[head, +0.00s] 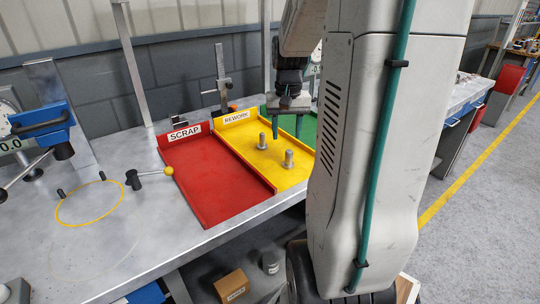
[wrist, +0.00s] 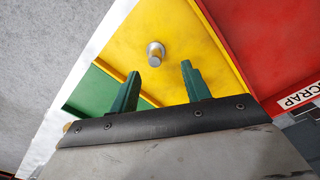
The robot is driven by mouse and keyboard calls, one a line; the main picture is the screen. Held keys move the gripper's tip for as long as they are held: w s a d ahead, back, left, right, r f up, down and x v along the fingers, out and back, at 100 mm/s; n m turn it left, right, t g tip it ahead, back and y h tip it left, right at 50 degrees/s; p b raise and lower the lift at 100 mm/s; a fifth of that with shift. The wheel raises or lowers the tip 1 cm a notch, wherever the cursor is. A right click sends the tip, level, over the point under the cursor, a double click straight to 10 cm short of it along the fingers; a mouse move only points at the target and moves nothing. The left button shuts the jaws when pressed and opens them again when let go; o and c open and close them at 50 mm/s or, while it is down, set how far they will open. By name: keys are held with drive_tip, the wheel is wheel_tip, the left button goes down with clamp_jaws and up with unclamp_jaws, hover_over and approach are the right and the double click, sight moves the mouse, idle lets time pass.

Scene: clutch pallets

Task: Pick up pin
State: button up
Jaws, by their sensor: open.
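Two grey metal pins stand upright in the yellow REWORK tray (head: 244,150), one farther left (head: 262,141) and one nearer and to the right (head: 288,158). My gripper (head: 287,132) is open and empty above the tray, its two teal fingers pointing down. In the wrist view one pin (wrist: 155,53) shows ahead of the fingertips, in line with the gap between them (wrist: 160,72). The pin is apart from both fingers. The second pin is not visible in the wrist view.
The red SCRAP tray (head: 205,185) is empty, left of the yellow one. A green tray (head: 309,130) lies to the right, partly hidden by my arm. A knobbed lever (head: 152,172) and a blue instrument (head: 40,125) stand at left. Tray walls are raised.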

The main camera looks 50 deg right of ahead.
sight(289, 151)
drive_tip(key=shift+s+d+f, duration=0.15)
drive_tip(key=shift+d+f, duration=0.7)
drive_tip(key=shift+d, duration=0.05)
wheel_tip(289, 151, down, 7)
drive_tip(key=shift+a, duration=0.15)
clamp_jaws()
